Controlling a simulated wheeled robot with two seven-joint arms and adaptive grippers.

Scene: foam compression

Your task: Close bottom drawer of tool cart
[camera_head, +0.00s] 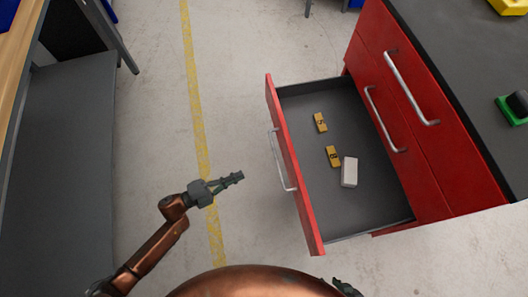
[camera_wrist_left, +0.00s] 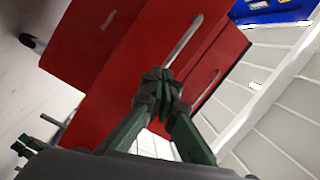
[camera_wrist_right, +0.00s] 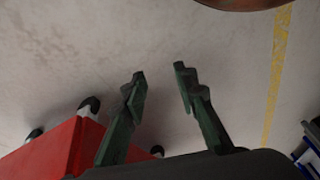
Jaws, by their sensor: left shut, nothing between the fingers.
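The red tool cart (camera_head: 455,175) stands at the right in the head view. Its lowest visible drawer (camera_head: 375,205) is pulled well out to the left, with a red front panel (camera_head: 303,215) and a silver handle (camera_head: 281,165). Two yellow numbered blocks (camera_head: 320,122) (camera_head: 333,157) and a white block (camera_head: 349,172) lie inside. My left gripper (camera_head: 238,177) is shut and empty, left of the drawer front and apart from it. In the left wrist view its fingertips (camera_wrist_left: 160,78) meet before red panels with handles. My right gripper (camera_wrist_right: 160,72) is open and empty above the floor; only part shows in the head view (camera_head: 347,287).
Two drawers above, with handles (camera_head: 410,88) (camera_head: 384,120), are shut. A grey workbench (camera_head: 65,165) stands at the left. The floor between is clear, with a yellow line (camera_head: 194,100). Cart casters (camera_wrist_right: 90,106) show in the right wrist view.

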